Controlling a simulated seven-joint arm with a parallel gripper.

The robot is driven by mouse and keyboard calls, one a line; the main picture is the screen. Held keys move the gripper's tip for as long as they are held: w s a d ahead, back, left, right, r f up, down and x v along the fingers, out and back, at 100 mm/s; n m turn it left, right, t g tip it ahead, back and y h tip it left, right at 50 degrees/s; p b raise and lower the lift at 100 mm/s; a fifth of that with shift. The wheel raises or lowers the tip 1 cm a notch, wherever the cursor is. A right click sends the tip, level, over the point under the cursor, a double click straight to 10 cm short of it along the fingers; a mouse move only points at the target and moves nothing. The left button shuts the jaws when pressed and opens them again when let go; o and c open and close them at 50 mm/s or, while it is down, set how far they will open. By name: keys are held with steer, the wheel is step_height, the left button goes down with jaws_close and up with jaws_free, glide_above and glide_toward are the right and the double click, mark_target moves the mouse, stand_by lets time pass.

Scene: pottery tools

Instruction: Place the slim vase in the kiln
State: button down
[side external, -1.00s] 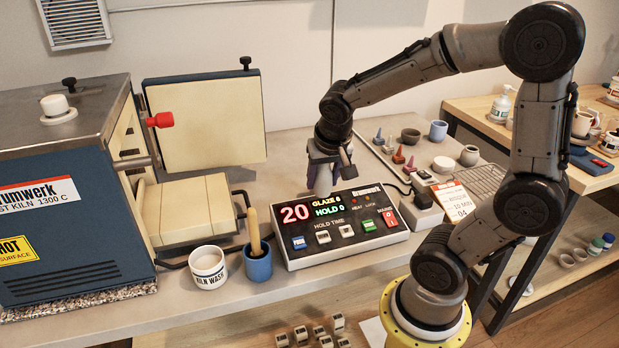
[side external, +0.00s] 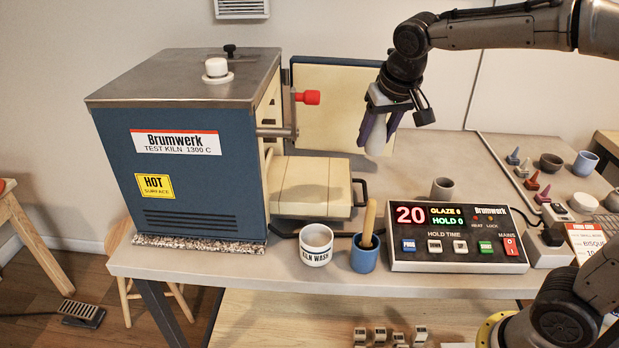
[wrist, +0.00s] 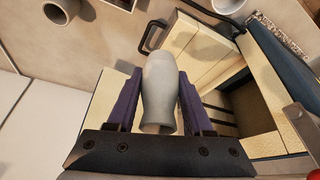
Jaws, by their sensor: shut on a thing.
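My gripper (side external: 380,126) is shut on the pale grey slim vase (side external: 376,145) and holds it up in the air, right of the kiln (side external: 190,165). In the wrist view the vase (wrist: 159,85) sits between the two purple fingers of my gripper (wrist: 158,100). The kiln is a blue box with a grey top. Its front faces right and is open, with a cream upright door panel (side external: 335,110) behind and a cream brick ledge (side external: 312,187) in front. The wrist view shows part of the dark kiln interior (wrist: 240,105).
A kiln wash cup (side external: 316,246) and a blue cup with a brush (side external: 365,255) stand before the ledge. The controller (side external: 455,238) is to their right, with a small grey pot (side external: 442,189) behind it. A red knob (side external: 308,97) sticks out by the opening.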

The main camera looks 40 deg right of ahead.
steer(key=w+f, duration=0.3)
steer(key=w, duration=0.1)
steer(key=w+f, duration=0.3)
steer(key=w, duration=0.1)
steer(key=w+f, duration=0.3)
steer(key=w, duration=0.2)
steer(key=shift+a, duration=0.4)
steer(key=shift+w+f, duration=0.5)
steer(key=shift+f, duration=0.1)
steer(key=shift+w+f, duration=0.2)
steer(key=shift+f, duration=1.45)
steer(key=shift+f, duration=0.2)
steer(key=shift+c, duration=1.5)
jaws_free()
steer(key=shift+r, duration=0.1)
steer(key=v, duration=1.2)
steer(key=shift+r, duration=0.15)
